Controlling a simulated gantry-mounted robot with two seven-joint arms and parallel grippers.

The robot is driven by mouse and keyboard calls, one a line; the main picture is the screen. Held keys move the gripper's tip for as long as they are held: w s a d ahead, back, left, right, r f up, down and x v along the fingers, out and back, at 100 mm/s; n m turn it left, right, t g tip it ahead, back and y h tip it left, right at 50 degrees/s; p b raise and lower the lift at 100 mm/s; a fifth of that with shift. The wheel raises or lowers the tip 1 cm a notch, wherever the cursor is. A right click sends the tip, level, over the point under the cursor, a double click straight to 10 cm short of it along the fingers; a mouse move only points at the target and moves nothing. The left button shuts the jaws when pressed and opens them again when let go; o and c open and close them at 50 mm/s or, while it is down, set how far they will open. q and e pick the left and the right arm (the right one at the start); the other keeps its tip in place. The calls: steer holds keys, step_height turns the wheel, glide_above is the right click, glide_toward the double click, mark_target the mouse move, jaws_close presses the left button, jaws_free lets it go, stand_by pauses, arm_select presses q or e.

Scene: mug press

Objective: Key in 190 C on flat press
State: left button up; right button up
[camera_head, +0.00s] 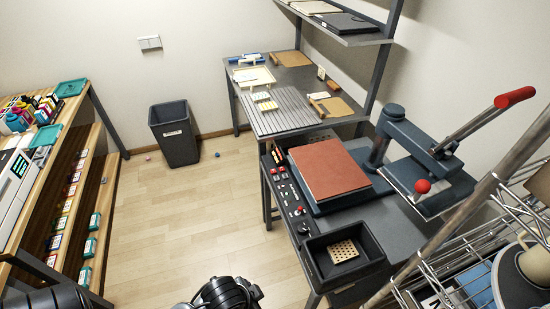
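The flat press stands on the grey table at the right, with its red-brown lower pad (328,170) exposed. Its upper plate (447,190) is swung out to the right, with a red ball knob (423,186) and a lever ending in a red grip (514,97). A dark control strip (291,204) with small red and pale buttons and knobs runs along the press table's left edge. Its markings and any temperature reading are too small to read. Neither gripper is in view; only dark parts of my arms show at the bottom edge.
A black tray (375,246) with a perforated tan piece (343,250) sits at the table's near end. A wire rack (450,265) stands at the lower right. A black bin (174,135) and a shelf unit with ink bottles are at left. The wooden floor (205,205) between is mostly clear.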

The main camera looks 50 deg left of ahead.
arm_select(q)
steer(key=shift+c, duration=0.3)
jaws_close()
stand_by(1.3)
